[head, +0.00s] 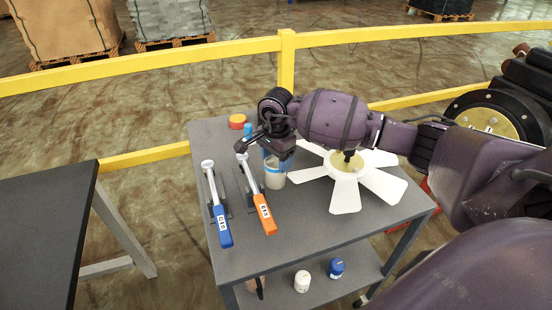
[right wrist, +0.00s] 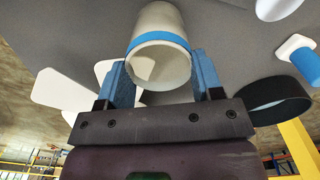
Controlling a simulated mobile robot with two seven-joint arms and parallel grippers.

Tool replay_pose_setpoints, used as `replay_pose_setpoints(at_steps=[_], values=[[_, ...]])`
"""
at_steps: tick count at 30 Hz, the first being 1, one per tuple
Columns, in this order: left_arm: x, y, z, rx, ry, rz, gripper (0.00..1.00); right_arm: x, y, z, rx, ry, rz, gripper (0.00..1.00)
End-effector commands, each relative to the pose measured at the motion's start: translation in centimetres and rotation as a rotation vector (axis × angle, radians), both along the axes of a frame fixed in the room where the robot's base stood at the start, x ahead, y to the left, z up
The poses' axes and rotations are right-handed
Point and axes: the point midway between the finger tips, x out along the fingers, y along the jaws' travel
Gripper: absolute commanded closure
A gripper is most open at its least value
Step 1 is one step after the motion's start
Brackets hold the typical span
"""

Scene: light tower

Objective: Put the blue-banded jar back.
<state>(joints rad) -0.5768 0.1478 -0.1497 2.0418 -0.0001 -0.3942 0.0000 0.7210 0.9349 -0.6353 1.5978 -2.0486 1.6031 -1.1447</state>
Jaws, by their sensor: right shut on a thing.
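The blue-banded jar (right wrist: 158,68) is a pale cylinder with a blue ring in the right wrist view. It sits between the two blue fingers of my right gripper (right wrist: 160,82), which is shut on it. In the head view the jar (head: 274,177) shows below my right gripper (head: 277,158), over the grey table (head: 300,225), between the orange-handled tool and the white fan. I cannot tell whether its base touches the table. The gripper and wrist hide its upper part. My left gripper is not in view.
A blue-handled tool (head: 221,222) and an orange-handled tool (head: 263,208) lie left of the jar. A white-bladed fan (head: 344,193) lies to the right. An orange-red round item (head: 237,121) stands behind. A white jar (head: 302,281) and a blue jar (head: 336,268) stand on the lower shelf.

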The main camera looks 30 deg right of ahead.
Motion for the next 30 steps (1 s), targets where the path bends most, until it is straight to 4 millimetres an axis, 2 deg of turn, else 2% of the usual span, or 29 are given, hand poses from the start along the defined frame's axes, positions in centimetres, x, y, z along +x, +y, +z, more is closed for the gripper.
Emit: replay_pose_setpoints(at_steps=[11,12,17,25,30], values=[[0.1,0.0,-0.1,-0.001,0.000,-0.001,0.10,0.0,0.0,-0.4,-0.001,-0.001,0.000,0.68],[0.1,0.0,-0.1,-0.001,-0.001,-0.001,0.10,0.0,0.0,-0.3,-0.001,-0.001,0.000,0.37],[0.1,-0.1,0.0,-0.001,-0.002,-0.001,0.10,0.0,0.0,-0.3,-0.001,-0.001,0.000,0.14],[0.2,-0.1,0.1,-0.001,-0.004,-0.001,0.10,0.0,0.0,-0.2,0.000,-0.002,0.000,0.14],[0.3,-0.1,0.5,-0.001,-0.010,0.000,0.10,0.1,-0.1,1.2,-0.001,-0.004,0.000,0.14]])
